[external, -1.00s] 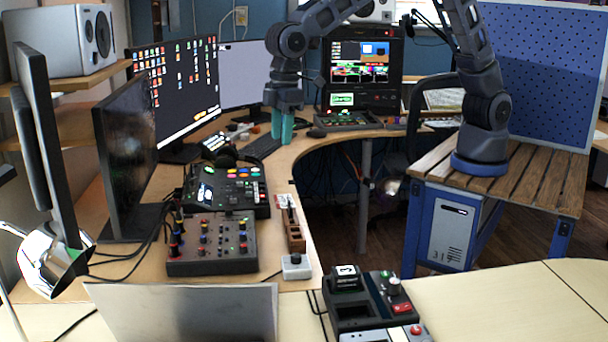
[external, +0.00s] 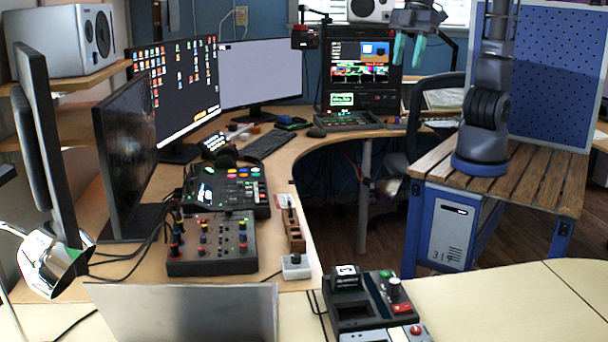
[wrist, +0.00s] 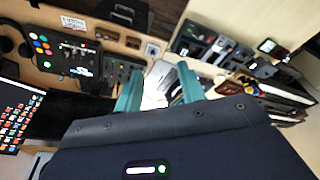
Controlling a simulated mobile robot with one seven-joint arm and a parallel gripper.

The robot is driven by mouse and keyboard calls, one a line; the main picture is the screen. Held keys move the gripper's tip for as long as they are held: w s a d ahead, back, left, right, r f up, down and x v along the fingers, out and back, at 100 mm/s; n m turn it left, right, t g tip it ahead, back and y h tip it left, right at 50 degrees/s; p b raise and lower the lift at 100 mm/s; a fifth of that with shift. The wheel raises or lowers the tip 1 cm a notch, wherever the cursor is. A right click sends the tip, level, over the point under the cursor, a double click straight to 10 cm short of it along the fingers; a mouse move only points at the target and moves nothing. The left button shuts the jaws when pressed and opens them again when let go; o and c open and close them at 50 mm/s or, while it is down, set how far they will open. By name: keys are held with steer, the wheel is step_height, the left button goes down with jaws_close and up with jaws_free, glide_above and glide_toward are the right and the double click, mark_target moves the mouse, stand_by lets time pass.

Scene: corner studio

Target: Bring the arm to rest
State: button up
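My gripper (external: 408,60) hangs high in the external view, in front of the upper right of the black rack monitor (external: 360,75). Its two teal fingers point down and stand apart with nothing between them. They also show apart in the wrist view (wrist: 160,70). My arm rises nearly straight from its base on the slatted wooden bench at the right, and its top is cut off by the picture edge. The gripper touches nothing that I can see.
The curved desk (external: 285,165) holds a keyboard (external: 268,143), a switcher panel (external: 228,190) and a knob mixer (external: 212,243). A blue pegboard (external: 560,90) stands behind the slatted bench (external: 545,180). A black console (external: 355,310) sits on the front table. The air around the gripper looks clear.

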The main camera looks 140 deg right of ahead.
steer(key=s+a+f+n+t, duration=0.1)
steer(key=s+a, duration=0.4)
steer(key=s, duration=0.6)
steer(key=s+a+f+n, duration=0.1)
steer(key=s+a, duration=0.3)
steer(key=s, duration=0.8)
steer(key=shift+a+t+y, duration=0.3)
steer(key=shift+a+t, duration=0.1)
steer(key=shift+s+f, duration=0.1)
